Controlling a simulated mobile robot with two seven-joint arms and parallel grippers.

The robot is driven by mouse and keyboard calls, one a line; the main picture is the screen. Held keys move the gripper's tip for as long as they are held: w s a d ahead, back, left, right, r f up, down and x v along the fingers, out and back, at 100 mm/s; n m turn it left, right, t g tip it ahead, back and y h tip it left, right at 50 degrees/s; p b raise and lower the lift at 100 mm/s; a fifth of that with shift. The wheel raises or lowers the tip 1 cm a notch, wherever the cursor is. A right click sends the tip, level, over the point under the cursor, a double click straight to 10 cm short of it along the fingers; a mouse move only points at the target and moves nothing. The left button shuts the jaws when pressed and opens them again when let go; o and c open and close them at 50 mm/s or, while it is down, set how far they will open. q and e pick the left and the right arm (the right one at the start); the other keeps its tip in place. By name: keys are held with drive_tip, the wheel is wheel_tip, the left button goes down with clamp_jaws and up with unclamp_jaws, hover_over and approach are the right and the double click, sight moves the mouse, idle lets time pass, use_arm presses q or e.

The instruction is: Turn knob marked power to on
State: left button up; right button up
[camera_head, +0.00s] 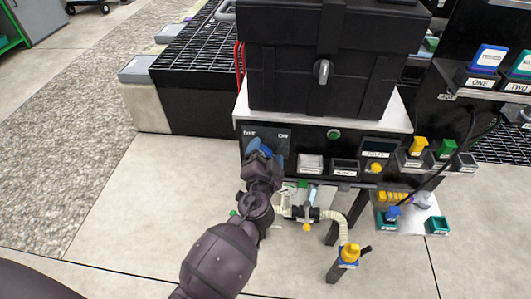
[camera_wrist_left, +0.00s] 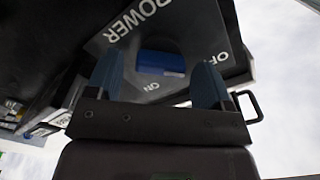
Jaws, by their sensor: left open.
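The power panel is the dark front plate with OFF and ON labels (camera_head: 283,135) below the large black box in the head view. In the left wrist view the plate (camera_wrist_left: 195,25) carries the words POWER, ON and OFF. A blue knob (camera_wrist_left: 160,62) shows on this plate between my two finger pads; in the head view my gripper hides it. My left gripper (camera_head: 262,148) is at the panel's front, and in the left wrist view it (camera_wrist_left: 158,75) is open with a finger on each side of the knob. Whether the fingers touch it cannot be told. My right gripper is not in view.
A black box (camera_head: 325,55) sits on the console's pale top (camera_head: 245,100). To the right are labelled bins, a yellow block (camera_head: 418,146) and a green block (camera_head: 446,148). A pale hose (camera_head: 338,218) and valve hang below the panel. Open floor (camera_head: 130,205) lies at left.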

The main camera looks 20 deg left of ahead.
use_arm(q)
drive_tip(key=c, duration=0.9)
